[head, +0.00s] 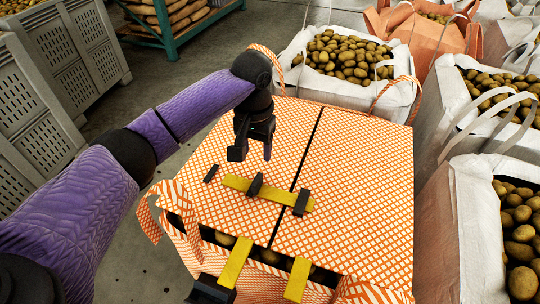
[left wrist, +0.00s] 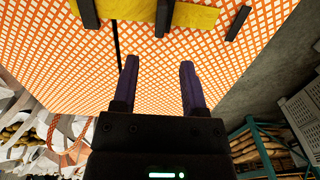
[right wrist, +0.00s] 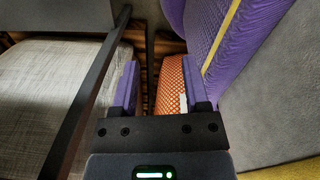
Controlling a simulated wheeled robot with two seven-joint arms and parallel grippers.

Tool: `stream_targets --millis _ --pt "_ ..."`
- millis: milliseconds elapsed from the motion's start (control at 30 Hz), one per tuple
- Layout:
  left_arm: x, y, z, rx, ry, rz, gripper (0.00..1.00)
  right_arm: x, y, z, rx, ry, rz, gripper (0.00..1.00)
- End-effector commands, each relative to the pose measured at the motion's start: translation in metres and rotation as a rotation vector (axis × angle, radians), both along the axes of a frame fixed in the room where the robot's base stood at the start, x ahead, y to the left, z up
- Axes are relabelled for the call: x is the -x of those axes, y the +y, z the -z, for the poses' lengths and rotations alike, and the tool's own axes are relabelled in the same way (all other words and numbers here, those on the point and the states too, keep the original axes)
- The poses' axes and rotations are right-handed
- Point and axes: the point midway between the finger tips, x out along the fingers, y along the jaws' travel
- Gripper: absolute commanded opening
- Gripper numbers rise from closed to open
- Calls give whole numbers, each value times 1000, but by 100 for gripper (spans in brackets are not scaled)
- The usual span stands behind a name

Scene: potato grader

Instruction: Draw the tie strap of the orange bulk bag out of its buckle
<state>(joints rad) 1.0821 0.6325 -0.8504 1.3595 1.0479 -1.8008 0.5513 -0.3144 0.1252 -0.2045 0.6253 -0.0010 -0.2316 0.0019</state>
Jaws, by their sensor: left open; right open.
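The orange bulk bag (head: 360,160) has a checked top with two flaps meeting at a dark seam. The yellow tie strap (head: 276,193) lies across the seam. Dark pieces sit along its line: one (head: 301,203) right of the seam, an upright one (head: 255,185) on the strap left of it, and a small bar (head: 211,173) just beyond the strap's left end. I cannot tell for sure which is the buckle. My left gripper (head: 252,151) is open and empty above the bag, behind the strap; the left wrist view shows the strap (left wrist: 200,17) beyond its fingers. My right gripper (right wrist: 161,72) is open and empty.
Two yellow straps (head: 235,262) (head: 298,279) hang over the bag's near edge. White potato bags (head: 345,88) (head: 470,225) stand behind and to the right. Grey crates (head: 45,125) stand at left, a teal rack (head: 170,42) behind. My right gripper is close to purple arm padding.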

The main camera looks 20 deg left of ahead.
Motion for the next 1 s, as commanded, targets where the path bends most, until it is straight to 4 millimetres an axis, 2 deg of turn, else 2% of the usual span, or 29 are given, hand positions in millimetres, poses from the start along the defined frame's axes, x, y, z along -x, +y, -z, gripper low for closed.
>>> stream_targets --millis 100,300,433,600,833,1000 --pt "-1 2 9 -1 4 -12 56 6 -3 6 4 9 -1 59" --pt "-1 2 61 -1 5 -10 56 16 -12 30 21 36 -3 59" --pt "-1 2 85 -1 3 -9 56 21 -17 40 30 49 -3 59" --pt "-1 2 97 -1 -1 -8 56 22 -18 44 33 57 -2 59" --pt "-1 2 96 0 -2 -8 56 22 -19 43 33 57 -2 59" --pt "-1 2 96 0 -2 -8 20 22 -19 43 33 57 -2 59"
